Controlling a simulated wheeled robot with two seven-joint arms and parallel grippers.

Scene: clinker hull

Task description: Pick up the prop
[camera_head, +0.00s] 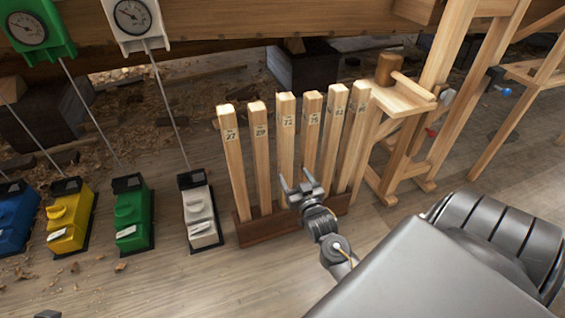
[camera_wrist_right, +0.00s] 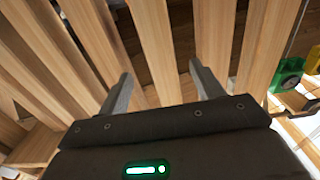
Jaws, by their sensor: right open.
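Several upright wooden props stand in a row in a dark wooden base (camera_head: 262,229), with number labels near their tops. The leftmost prop (camera_head: 236,165) reads 27, the one beside it (camera_head: 260,155) appears to read 29, and the third (camera_head: 286,135) reads 72. My right gripper (camera_head: 297,179) is open and empty, in front of the lower part of the row, near the third and fourth (camera_head: 310,130) props. In the right wrist view its fingers (camera_wrist_right: 163,82) are spread, with one prop (camera_wrist_right: 156,45) showing between them; I cannot tell whether it is within their reach. My left gripper is not in view.
Blue, yellow (camera_head: 68,217), green (camera_head: 131,217) and white (camera_head: 200,217) jacks stand left of the row. Dial gauges (camera_head: 133,15) on rods rise above some. A wooden trestle with a mallet (camera_head: 387,70) stands close on the right. Wood shavings litter the floor; the front floor is mostly clear.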

